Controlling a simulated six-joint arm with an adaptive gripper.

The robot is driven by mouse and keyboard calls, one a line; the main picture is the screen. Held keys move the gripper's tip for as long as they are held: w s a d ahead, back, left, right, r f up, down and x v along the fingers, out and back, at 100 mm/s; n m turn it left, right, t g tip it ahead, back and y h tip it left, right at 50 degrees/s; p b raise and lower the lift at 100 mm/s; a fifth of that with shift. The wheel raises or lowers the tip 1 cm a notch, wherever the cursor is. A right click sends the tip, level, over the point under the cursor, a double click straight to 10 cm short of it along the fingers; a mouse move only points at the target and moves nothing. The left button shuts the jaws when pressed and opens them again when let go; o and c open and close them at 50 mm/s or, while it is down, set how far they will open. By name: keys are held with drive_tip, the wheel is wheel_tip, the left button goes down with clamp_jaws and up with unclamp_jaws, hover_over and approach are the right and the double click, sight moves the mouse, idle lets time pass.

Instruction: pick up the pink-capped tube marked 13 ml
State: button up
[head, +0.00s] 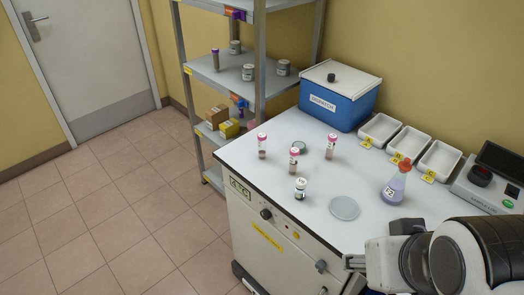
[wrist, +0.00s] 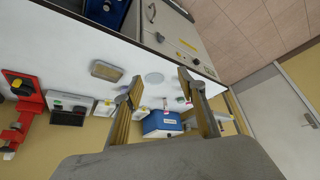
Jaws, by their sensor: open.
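Three pink-capped tubes stand upright on the white bench in the head view: a left one (head: 262,147), a middle one (head: 294,160) nearer the front, and a right one (head: 331,147). Their labels are too small to read, so I cannot tell which is marked 13 ml. In the wrist view small pinkish tubes (wrist: 166,103) show between and beyond my fingers, partly hidden by the right finger. My gripper (wrist: 160,76) is open and empty, well apart from the tubes.
A flask of purple liquid (head: 394,186), white trays (head: 411,142) and the blue dispatch box (head: 339,101) stand farther right and behind. A shelf rack (head: 258,68) stands at left.

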drive_tip(key=shift+w, duration=0.15)
drive_tip(key=w+a+f+t+y, duration=0.1)
drive_tip(key=w+a+t, duration=0.3)
drive_tip(key=w, duration=1.2)
drive_tip(key=w+a+f+t+y, duration=0.15)
drive_tip(key=w+a, duration=0.45)
drive_tip(key=w, duration=1)
drive_tip(key=w+a+f+t, duration=0.3)
drive_tip(key=w+f, duration=0.2)
drive_tip(key=w, duration=0.2)
drive_tip(key=n+t, duration=0.1)
drive_tip(key=t, duration=0.3)
approach(264, 139)
drive_tip(key=shift+w+a+r+h, duration=0.1)
drive_tip(key=shift+w+a+h, duration=0.1)
drive_tip(key=shift+w, duration=0.3)
drive_tip(key=shift+w+a+r+h, duration=0.1)
drive_tip(key=shift+w+h, duration=0.05)
drive_tip(key=shift+w, duration=0.35)
drive_tip(key=shift+w, duration=0.1)
drive_tip(key=shift+w+a, duration=0.15)
drive_tip(key=shift+w, duration=1.05)
